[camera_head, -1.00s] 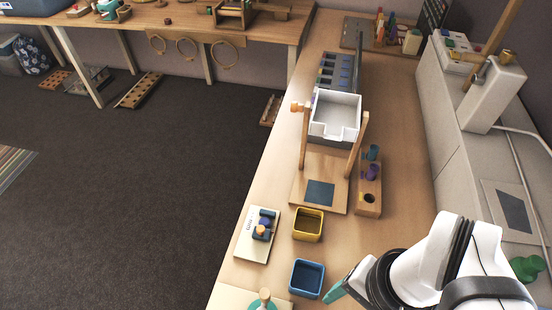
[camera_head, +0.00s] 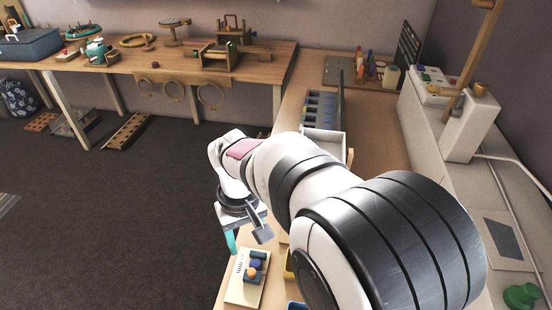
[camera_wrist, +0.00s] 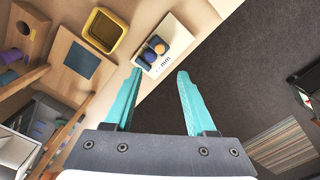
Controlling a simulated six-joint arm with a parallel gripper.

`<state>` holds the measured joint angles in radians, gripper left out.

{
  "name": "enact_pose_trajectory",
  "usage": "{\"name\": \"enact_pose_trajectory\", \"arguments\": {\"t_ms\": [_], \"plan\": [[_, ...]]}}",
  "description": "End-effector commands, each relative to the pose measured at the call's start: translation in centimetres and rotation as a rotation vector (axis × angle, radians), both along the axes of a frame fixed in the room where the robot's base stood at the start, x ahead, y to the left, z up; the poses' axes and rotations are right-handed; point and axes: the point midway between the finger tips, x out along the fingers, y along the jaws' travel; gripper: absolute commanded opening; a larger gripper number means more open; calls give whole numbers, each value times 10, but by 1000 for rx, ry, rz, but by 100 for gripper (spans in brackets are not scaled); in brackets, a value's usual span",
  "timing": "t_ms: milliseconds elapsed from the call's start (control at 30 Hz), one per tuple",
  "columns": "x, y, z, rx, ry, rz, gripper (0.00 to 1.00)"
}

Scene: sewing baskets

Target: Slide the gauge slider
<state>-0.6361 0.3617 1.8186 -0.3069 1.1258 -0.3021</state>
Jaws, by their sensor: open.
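The gauge (camera_head: 240,293) is a pale plate with "mm" lettering on the bench's left side. It carries dark blue parts (camera_head: 257,264) and an orange knob (camera_head: 251,274); which part is the slider I cannot tell for certain. In the wrist view the gauge (camera_wrist: 180,38) lies beyond the fingertips, with its orange knob (camera_wrist: 160,48) showing between their lines. My gripper (camera_wrist: 159,72) is open and empty, its teal fingers apart from the gauge. In the head view my gripper (camera_head: 238,240) hangs by the bench's left edge, behind the gauge, partly hidden by my wrist.
A yellow box (camera_wrist: 118,40) stands beside the gauge, mostly hidden by my arm in the head view. A wooden stand with a dark square (camera_wrist: 77,60) is near it. The bench edge runs close to the gauge, with dark floor (camera_wrist: 235,60) beyond.

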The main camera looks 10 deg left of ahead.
Motion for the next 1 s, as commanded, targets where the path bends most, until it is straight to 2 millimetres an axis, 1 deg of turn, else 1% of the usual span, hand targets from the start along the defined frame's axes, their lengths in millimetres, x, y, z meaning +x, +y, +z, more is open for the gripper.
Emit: {"name": "enact_pose_trajectory", "arguments": {"t_ms": [33,200,300,400,500,600,833,967,1000], "plan": [[-1,-1,-15,-3,6,0,56],[-1,-1,-67,-3,6,-3,56],[-1,-1,-93,-2,5,-4,56],[0,-1,-110,-1,3,-4,56],[0,-1,-120,0,2,-5,56],[0,-1,-124,0,1,-5,56],[0,-1,-125,1,1,-5,56],[0,-1,-124,1,1,-5,33],[0,-1,-124,1,1,-5,26]]}}
